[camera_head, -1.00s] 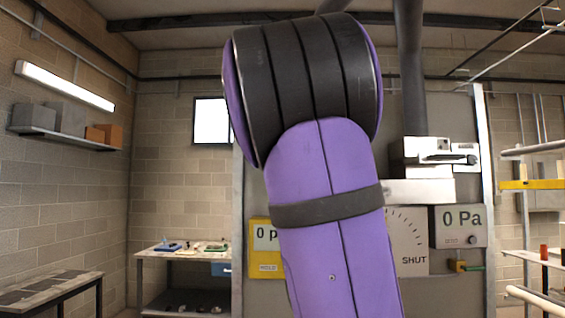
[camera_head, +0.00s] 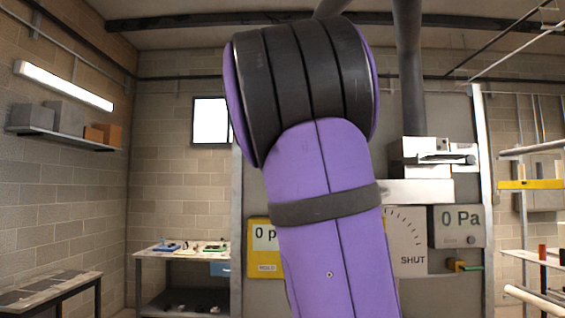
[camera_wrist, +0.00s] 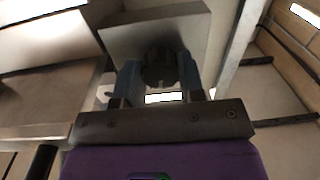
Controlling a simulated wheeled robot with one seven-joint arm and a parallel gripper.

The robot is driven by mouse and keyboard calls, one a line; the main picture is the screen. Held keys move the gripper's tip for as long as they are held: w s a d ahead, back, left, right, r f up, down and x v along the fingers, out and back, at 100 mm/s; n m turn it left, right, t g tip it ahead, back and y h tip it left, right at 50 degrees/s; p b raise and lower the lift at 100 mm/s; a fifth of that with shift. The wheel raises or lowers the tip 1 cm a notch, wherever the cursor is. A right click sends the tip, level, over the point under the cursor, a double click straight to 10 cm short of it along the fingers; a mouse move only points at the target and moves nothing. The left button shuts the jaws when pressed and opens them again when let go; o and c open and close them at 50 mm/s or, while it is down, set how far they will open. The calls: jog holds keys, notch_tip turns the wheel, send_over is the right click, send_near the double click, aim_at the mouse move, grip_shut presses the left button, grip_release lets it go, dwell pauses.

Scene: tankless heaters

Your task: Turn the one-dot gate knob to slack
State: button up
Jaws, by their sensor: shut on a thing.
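In the wrist view my gripper (camera_wrist: 160,84) has its two blue fingers on either side of a dark, lobed knob (camera_wrist: 160,66), shut on it. The knob sits against the face of a grey box (camera_wrist: 120,38). I cannot make out any dots on the knob, so I cannot tell whether it is the one-dot gate knob. In the head view my purple arm covers the middle, and gripper and knob are hidden. A white dial panel (camera_head: 410,240) with tick marks and the word SHUT is partly covered by the arm; no pointer shows. No slack mark is legible.
A grey meter (camera_head: 462,226) reads 0 Pa. A yellow meter (camera_head: 264,262) stands left of the arm. A pale metal unit (camera_head: 432,158) with a horizontal bar sits below a dark vertical duct (camera_head: 411,80). A workbench (camera_head: 180,254) stands at the left.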

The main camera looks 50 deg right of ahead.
dwell(0.3)
jog(key=o, duration=0.9)
jog(key=shift+a, duration=0.1)
jog(key=v, duration=1)
jog(key=shift+s+a, duration=0.25)
jog(key=shift+s, duration=0.05)
